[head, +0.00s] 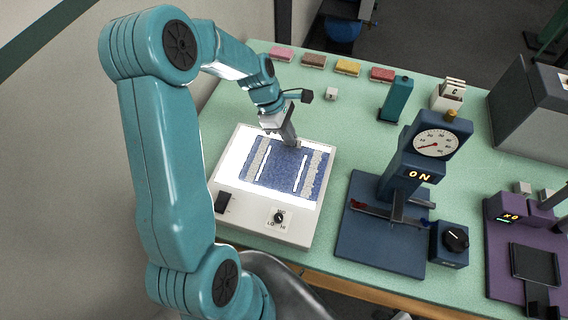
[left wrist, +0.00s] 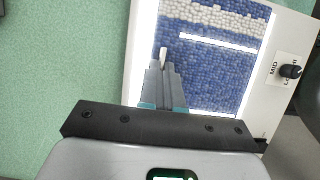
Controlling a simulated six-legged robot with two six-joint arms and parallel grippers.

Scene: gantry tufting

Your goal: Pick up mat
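The mat (head: 284,167) is blue with a speckled grey band toward each side and a bright narrow line beside each band. It lies flat on a lit white light box (head: 225,187). Part of the mat (left wrist: 215,80) also fills the middle of the left wrist view. My left gripper (head: 293,143) points down at the mat's far edge. In the left wrist view, its fingers (left wrist: 163,72) sit close together over that edge, with a small white piece showing at their tips. I cannot tell whether they grip the mat. My right gripper is not in view.
A dark blue gauge stand (head: 375,245) stands right of the light box, with a purple device (head: 495,260) beyond it. Several coloured blocks (head: 347,67) line the back edge. A teal post (head: 396,98) stands behind the gauge. Green tabletop behind the box is mostly clear.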

